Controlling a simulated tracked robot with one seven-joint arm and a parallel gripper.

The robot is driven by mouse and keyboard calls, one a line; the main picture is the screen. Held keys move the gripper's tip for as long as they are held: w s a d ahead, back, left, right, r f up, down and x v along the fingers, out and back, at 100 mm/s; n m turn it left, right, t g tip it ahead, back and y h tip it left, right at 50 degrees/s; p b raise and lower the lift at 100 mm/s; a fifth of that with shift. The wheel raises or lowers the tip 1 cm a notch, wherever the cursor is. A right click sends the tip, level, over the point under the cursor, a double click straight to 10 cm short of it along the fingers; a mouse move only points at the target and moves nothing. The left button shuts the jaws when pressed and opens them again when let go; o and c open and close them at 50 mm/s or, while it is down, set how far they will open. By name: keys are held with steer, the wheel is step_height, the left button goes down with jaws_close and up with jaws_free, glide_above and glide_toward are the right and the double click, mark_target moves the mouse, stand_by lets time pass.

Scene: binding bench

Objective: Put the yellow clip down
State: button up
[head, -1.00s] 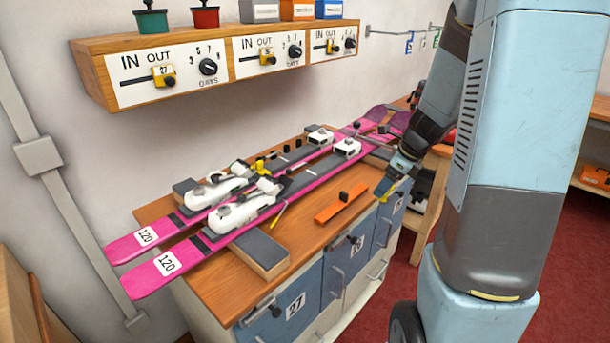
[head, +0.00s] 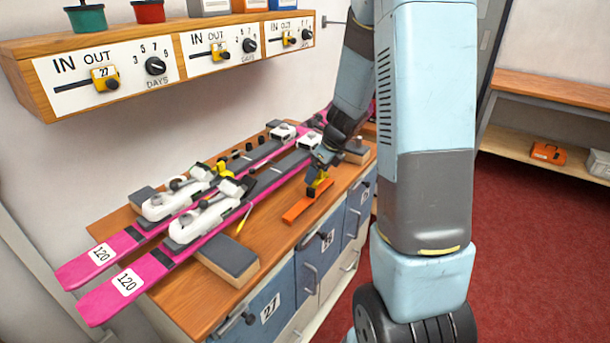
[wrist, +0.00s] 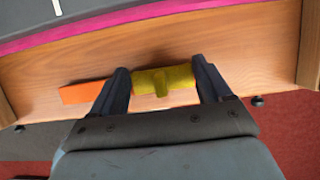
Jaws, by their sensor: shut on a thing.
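My gripper (head: 317,176) is low over the front part of the wooden bench, by the right end of an orange bar (head: 297,210). In the wrist view, the fingers of my gripper (wrist: 163,74) are shut on the yellow clip (wrist: 178,77), one finger at each end. The orange bar (wrist: 84,93) shows left of the left finger, in line with the clip. In the head view the clip (head: 321,184) is small and partly hidden by the gripper. I cannot tell whether it touches the bench or the bar.
Two pink skis (head: 130,282) with white bindings lie along the bench (head: 215,290), behind the gripper. A grey-topped block (head: 228,258) supports the near ski. Another block (head: 357,150) stands right of the gripper. Blue drawers (head: 268,308) are below. Bare wood lies around the orange bar.

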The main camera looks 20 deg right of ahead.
steer(key=w+a+f, duration=0.2)
steer(key=w, duration=0.1)
steer(key=shift+w+a+f, duration=0.1)
steer(key=shift+w+f, duration=0.1)
steer(key=shift+f, duration=0.2)
steer(key=o, duration=1)
